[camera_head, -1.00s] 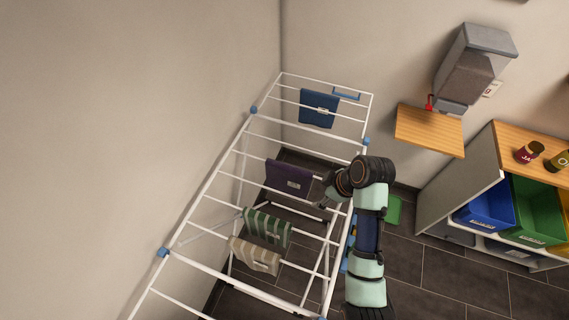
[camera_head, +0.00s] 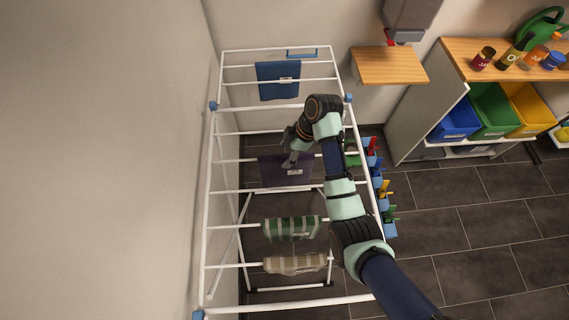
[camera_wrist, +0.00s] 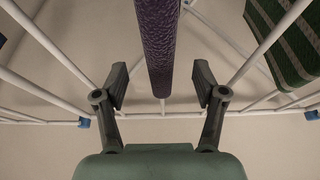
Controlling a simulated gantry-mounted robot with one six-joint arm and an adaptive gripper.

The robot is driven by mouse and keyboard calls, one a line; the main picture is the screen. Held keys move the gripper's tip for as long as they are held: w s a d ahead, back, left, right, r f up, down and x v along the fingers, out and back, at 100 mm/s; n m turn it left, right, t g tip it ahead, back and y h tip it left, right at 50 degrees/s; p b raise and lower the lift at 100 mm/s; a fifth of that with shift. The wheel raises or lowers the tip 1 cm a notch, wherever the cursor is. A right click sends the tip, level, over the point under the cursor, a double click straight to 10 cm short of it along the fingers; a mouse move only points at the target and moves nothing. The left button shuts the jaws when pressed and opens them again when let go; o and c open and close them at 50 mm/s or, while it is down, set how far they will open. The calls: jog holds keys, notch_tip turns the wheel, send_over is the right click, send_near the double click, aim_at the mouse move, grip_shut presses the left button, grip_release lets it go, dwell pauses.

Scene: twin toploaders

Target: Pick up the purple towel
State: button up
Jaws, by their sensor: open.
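The purple towel (camera_head: 272,172) hangs folded over a white bar of the drying rack (camera_head: 209,225). My arm partly hides it in the head view. In the wrist view the purple towel (camera_wrist: 157,35) shows edge-on as a narrow upright strip, its lower end between the two fingers. My gripper (camera_wrist: 160,85) is open, with one finger on each side of the towel and a clear gap to both. In the head view my gripper (camera_head: 289,152) is over the towel's upper edge. Whether anything touches is not clear.
A blue towel (camera_head: 278,80) hangs farther back. A green striped towel (camera_head: 290,228) and a beige towel (camera_head: 295,264) hang nearer. A wooden wall shelf (camera_head: 390,66) and a cabinet with blue, green and yellow bins (camera_head: 491,110) stand to the right.

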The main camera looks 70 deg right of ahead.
jog(key=x, duration=0.3)
jog(key=b+x, duration=0.1)
jog(key=x, duration=0.1)
jog(key=shift+s+d+f, duration=0.1)
jog(key=shift+s, duration=0.2)
jog(key=shift+f, duration=0.25)
grip_shut()
dwell(0.4)
